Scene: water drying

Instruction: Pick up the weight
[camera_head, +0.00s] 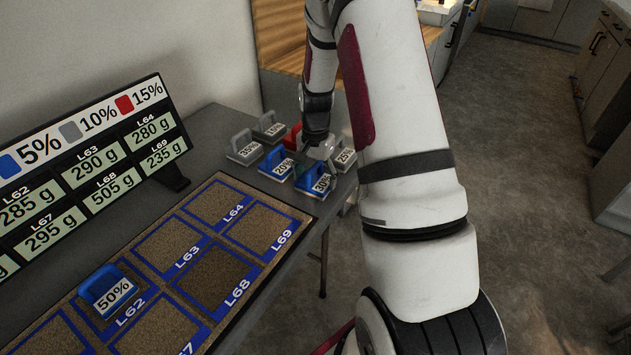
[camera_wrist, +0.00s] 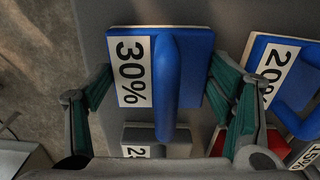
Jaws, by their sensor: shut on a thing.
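The weight marked 30% (camera_wrist: 192,75) is a blue block with a raised handle and a white label. It lies between the two green-padded fingers of my gripper (camera_wrist: 160,82) in the wrist view, and my gripper is shut on it. In the head view the 30% weight (camera_head: 315,181) is at the table's right end, below my gripper (camera_head: 322,155), whose fingers are partly hidden. I cannot tell whether the weight is clear of the table. Another blue weight, marked 50% (camera_head: 106,291), sits on the L62 square.
A blue 20% weight (camera_head: 276,165) stands close beside the held one. A 25% weight (camera_head: 345,158), a red weight (camera_head: 292,137) and grey weights (camera_head: 245,149) are near. The display board (camera_head: 90,170) stands behind the soil tray (camera_head: 188,203). The floor right is clear.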

